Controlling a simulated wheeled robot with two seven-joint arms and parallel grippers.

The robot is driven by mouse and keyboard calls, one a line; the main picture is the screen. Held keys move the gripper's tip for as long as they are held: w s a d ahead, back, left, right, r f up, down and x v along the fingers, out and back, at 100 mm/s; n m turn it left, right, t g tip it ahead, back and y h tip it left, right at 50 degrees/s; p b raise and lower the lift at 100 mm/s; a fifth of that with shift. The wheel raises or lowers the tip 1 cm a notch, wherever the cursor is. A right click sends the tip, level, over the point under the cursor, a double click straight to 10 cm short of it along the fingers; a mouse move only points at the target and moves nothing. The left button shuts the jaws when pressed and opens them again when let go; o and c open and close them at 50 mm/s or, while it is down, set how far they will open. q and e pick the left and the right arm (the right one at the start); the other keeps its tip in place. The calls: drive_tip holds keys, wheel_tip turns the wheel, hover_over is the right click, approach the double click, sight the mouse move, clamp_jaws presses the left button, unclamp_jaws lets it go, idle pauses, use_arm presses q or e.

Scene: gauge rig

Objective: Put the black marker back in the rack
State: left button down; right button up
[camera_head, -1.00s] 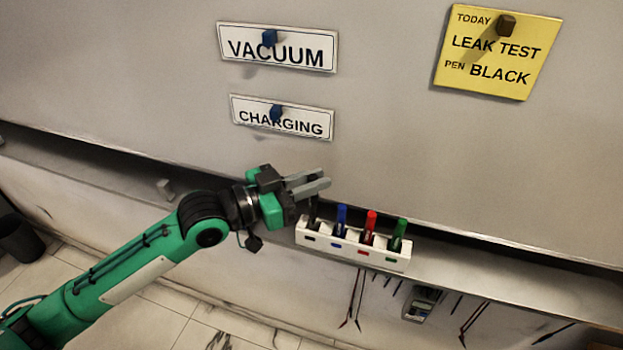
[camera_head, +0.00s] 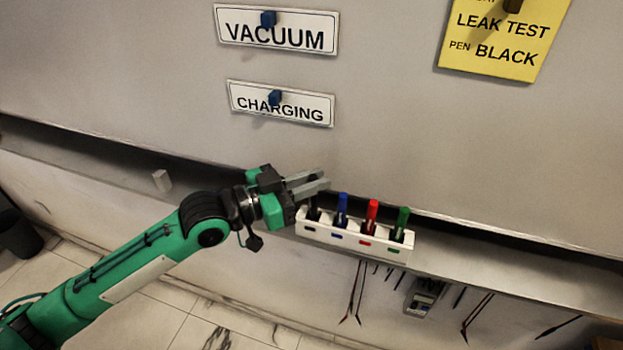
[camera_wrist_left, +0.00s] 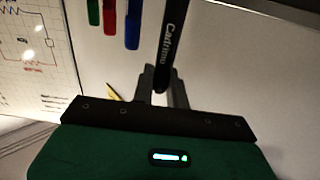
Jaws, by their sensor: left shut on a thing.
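My left gripper (camera_head: 318,181) is shut on the black marker (camera_wrist_left: 171,42), which shows upright between the fingers in the left wrist view. In the head view the gripper is just above the left end of the white rack (camera_head: 352,243). The lower part of the black marker (camera_head: 314,211) shows below the fingers, at the rack's leftmost slot. How deep it sits there is hard to tell. A blue marker (camera_head: 342,210), a red marker (camera_head: 371,216) and a green marker (camera_head: 400,224) stand in the other slots. My right gripper is not in view.
The rack stands on a narrow ledge (camera_head: 480,250) along the grey board. A small pale block (camera_head: 162,180) is on the ledge at left. A yellow note (camera_head: 500,42) reads "PEN BLACK". Cables and a meter (camera_head: 424,297) hang below the ledge.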

use_arm(q)
drive_tip(key=shift+f, duration=0.25)
drive_tip(key=c, duration=0.7)
unclamp_jaws()
drive_tip(key=shift+c, duration=0.2)
drive_tip(key=shift+r, duration=0.1)
wheel_tip(320, 180, up, 2)
drive_tip(key=shift+r+p, duration=0.15)
drive_tip(key=shift+p, duration=0.8)
drive_tip(key=shift+r+p, duration=3)
drive_tip(key=shift+r, duration=0.85)
drive_tip(key=shift+f, duration=0.15)
